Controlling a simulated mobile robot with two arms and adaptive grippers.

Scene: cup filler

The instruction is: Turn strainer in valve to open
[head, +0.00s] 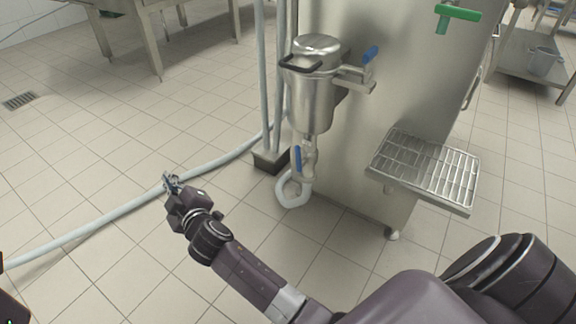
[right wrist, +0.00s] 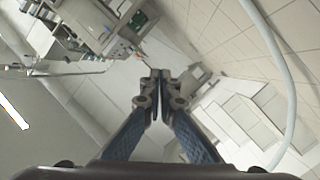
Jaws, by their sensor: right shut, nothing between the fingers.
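A metal strainer (head: 313,92) with a lid and a dark handle is mounted on the left side of the steel machine in the head view. A valve with a blue handle (head: 297,159) sits below it, where a pale hose joins. Another blue handle (head: 370,54) is on the pipe at the strainer's upper right. I cannot tell for sure which is the strainer in valve. My right gripper (head: 171,184) is out to the left of the strainer, apart from both valves. Its fingers (right wrist: 156,76) are together and empty in the right wrist view. My left gripper does not show.
The steel machine (head: 390,110) carries a grated drip tray (head: 420,170) and a green handle (head: 458,12). A pale hose (head: 120,211) runs across the tiled floor behind my right gripper. Vertical pipes (head: 262,80) stand left of the strainer. The floor at left is mostly clear.

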